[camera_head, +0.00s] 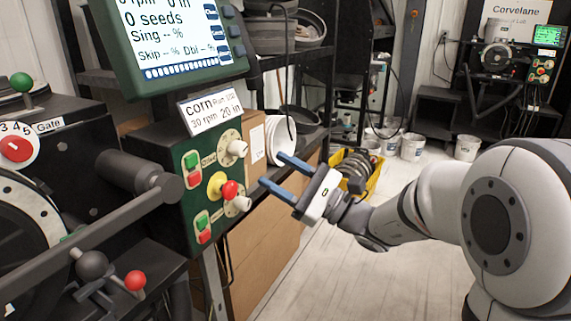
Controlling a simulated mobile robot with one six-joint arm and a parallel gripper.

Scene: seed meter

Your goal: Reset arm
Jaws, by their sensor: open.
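My gripper (278,173) is open and empty, with its two blue fingers pointing left toward the green control panel (207,215). The fingertips are close to the panel's right side; I cannot tell the exact gap. My white and grey arm reaches in from the right. The panel carries green and red push buttons, a light knob (232,148) at the top, and a red-tipped switch (230,190) on a yellow base. Another light knob (238,206) sits below it.
A screen (175,35) reading "0 seeds" stands above the panel. A dark rod (100,240) and a red-balled lever (135,281) are at the left. Shelves with pans (268,35) and a yellow crate (375,180) are behind. The floor (330,280) at lower middle is clear.

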